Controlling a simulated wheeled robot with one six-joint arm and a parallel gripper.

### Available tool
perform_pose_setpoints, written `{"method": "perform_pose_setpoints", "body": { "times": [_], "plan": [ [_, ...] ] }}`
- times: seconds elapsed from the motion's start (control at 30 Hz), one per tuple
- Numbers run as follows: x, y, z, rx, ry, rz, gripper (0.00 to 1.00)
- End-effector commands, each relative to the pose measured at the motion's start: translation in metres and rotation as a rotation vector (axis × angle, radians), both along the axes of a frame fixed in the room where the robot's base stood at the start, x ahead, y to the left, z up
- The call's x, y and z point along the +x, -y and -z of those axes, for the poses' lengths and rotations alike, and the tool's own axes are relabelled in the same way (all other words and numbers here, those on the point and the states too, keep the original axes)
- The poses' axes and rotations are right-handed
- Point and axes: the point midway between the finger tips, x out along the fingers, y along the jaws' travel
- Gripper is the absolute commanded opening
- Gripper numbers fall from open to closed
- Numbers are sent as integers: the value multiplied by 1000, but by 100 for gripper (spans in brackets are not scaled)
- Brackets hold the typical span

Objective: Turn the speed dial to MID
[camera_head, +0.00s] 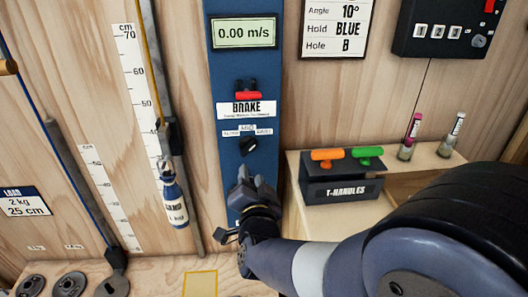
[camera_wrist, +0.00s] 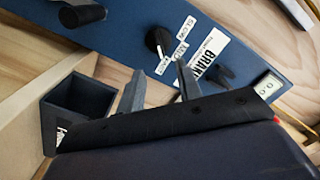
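The speed dial (camera_head: 248,147) is a small black knob on the blue panel (camera_head: 222,100), below the SLOW, MID and FAST labels. In the wrist view the dial (camera_wrist: 155,40) shows a white mark that seems to face the FAST label (camera_wrist: 164,65); the MID label (camera_wrist: 181,50) is in the middle. The display (camera_head: 244,32) reads 0.00 m/s. My gripper (camera_head: 250,178) is just below the dial, apart from it. In the wrist view its two fingers (camera_wrist: 160,72) are spread with nothing between them.
The red BRAKE lever (camera_head: 248,96) is above the dial. A weight on a cord (camera_head: 174,200) hangs to the left.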

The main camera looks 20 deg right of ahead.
Motion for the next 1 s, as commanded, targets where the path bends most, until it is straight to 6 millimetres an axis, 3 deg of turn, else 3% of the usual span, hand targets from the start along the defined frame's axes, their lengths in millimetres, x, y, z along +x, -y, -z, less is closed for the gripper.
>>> {"method": "perform_pose_setpoints", "body": {
  "times": [0.27, 0.7, 1.0],
  "plan": [
    [15, 3, 2, 13, 27, 20, 34],
    [86, 18, 2, 12, 24, 20, 34],
    [107, 22, 2, 12, 25, 18, 34]
  ]
}}
